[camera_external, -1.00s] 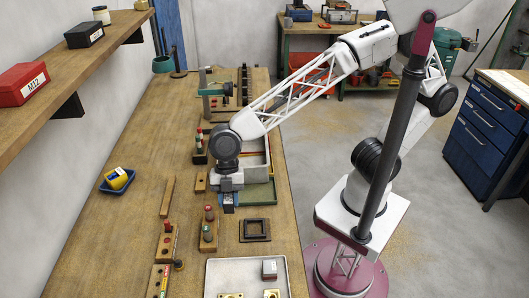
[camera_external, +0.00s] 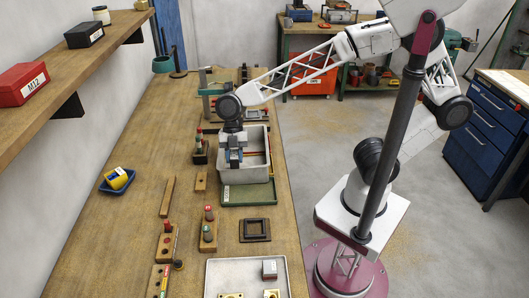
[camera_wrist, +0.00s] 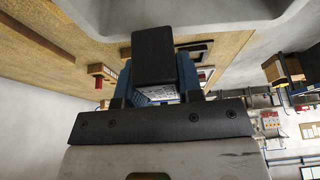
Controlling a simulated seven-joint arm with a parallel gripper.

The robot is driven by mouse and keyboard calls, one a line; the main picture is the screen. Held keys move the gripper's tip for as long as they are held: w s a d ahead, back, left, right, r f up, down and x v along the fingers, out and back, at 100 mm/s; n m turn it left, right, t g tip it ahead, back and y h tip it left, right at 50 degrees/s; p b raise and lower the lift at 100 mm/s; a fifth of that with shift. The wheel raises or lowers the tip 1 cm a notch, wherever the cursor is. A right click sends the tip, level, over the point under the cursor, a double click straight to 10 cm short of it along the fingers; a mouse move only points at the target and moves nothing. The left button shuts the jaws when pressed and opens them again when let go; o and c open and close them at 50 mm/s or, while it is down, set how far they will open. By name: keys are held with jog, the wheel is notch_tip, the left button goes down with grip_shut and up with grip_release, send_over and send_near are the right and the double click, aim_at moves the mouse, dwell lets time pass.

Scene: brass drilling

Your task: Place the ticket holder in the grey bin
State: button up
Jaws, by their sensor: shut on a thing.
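My gripper (camera_external: 236,158) has blue fingers and points down over the grey bin (camera_external: 262,174), at the bin's left part. In the wrist view my gripper (camera_wrist: 152,85) is shut on a dark block with a pale printed face, which I take for the ticket holder (camera_wrist: 153,55). The ticket holder is largely hidden by the gripper in the external view. A pale grey surface, likely the bin's wall (camera_wrist: 200,20), fills the top of the wrist view. I cannot tell whether the ticket holder is below the bin's rim.
A green tray (camera_external: 258,194) lies at the bin's near side. A block with a red-topped piece (camera_external: 199,150) stands close to the bin's left. Nearer are a dark square frame (camera_external: 255,230) and a pale tray (camera_external: 225,272). The bench's left middle is mostly clear.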

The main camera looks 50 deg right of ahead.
send_over(244, 161)
jog(key=s+a, duration=0.3)
jog(key=shift+s+r, duration=0.1)
jog(key=shift+s, duration=0.1)
jog(key=shift+f, duration=2.95)
jog(key=shift+f, duration=2.05)
jog(key=o, duration=1)
jog(key=shift+f, duration=0.1)
